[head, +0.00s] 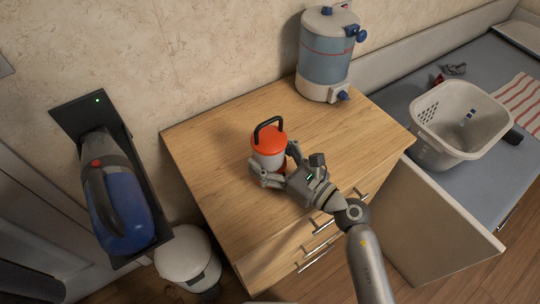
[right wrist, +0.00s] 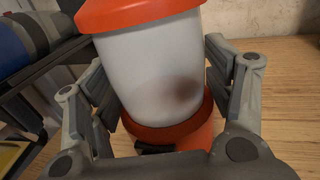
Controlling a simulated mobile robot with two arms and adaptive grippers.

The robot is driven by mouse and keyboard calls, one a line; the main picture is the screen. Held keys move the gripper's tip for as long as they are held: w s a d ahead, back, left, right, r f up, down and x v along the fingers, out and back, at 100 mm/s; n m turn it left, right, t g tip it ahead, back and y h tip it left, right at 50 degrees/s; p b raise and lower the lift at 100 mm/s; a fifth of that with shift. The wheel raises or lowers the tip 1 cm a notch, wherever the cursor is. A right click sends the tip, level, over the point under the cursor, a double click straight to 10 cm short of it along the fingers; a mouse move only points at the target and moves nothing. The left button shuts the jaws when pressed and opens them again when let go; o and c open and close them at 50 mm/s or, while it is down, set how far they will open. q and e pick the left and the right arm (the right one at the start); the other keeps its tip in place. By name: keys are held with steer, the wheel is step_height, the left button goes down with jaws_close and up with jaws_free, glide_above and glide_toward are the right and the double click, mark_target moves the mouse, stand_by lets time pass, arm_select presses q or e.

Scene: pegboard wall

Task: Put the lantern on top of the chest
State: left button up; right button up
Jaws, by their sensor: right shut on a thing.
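The lantern (head: 268,149) has an orange cap, a whitish body, an orange base and a black loop handle. It is upright over the wooden top of the chest (head: 220,140), left of the middle. I cannot tell whether its base touches the wood. My right gripper (head: 272,174) is shut on the lantern, with a finger on each side of its lower body. In the right wrist view the lantern (right wrist: 155,75) fills the middle between the fingers, and its lowest part is hidden by the gripper. My left gripper is not in view.
A blue-grey drink dispenser (head: 326,60) stands at the back of the chest. A blue handheld vacuum (head: 115,200) hangs on the wall at left, above a white bin (head: 187,262). A white basket (head: 460,120) sits on the grey surface at right.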

steer(key=shift+r, duration=0.15)
steer(key=o, duration=1.7)
steer(key=shift+f, duration=0.2)
steer(key=shift+s, duration=0.1)
steer(key=b+v, duration=0.2)
steer(key=v, duration=0.8)
steer(key=shift+s+d+b, duration=0.2)
steer(key=shift+d+b, duration=0.1)
steer(key=shift+d, duration=0.05)
steer(key=shift+s+d, duration=0.4)
steer(key=shift+d, duration=0.05)
steer(key=shift+r, duration=0.1)
